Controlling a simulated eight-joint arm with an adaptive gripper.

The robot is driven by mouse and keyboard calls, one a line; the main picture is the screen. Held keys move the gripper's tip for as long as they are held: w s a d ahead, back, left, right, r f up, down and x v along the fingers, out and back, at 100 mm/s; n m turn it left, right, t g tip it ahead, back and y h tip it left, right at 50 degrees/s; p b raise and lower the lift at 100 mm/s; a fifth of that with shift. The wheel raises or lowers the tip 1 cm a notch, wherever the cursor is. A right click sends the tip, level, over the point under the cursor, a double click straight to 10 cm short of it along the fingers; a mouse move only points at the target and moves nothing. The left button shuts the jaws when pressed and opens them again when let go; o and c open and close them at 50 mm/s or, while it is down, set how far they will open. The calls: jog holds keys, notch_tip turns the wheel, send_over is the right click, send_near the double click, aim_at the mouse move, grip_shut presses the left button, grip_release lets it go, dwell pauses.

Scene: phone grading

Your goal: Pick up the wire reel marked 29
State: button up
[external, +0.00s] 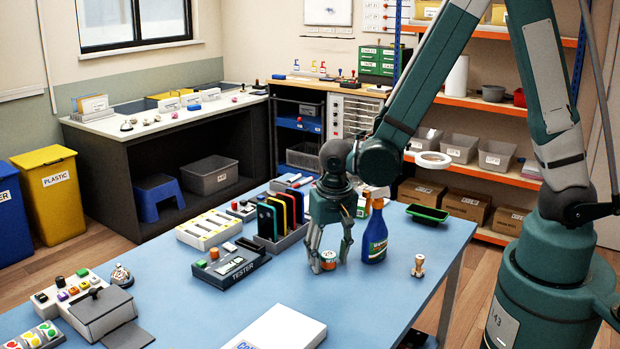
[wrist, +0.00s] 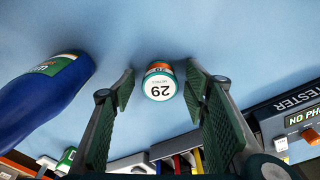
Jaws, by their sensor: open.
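The wire reel marked 29 (external: 328,260) stands on the blue table, a small orange and green spool with a white top. In the wrist view the reel (wrist: 159,86) shows its label "29" upside down. My gripper (external: 329,262) points down over the reel, its fingers on either side of it. In the wrist view my gripper (wrist: 159,82) is open, with the reel between the fingertips and gaps visible at both sides. Nothing is held.
A blue spray bottle (external: 375,235) stands close to the right of my gripper. The tester (external: 231,268) and the phone rack (external: 282,240) are to its left. A small spool-like item (external: 418,266) and a green tray (external: 427,214) are further right.

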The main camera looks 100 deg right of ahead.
aim_at(329, 254)
jog(key=shift+c, duration=0.7)
jog(key=c, duration=0.8)
jog(key=shift+r, duration=0.2)
jog(key=shift+r+p, duration=1)
jog(key=shift+r, duration=3.8)
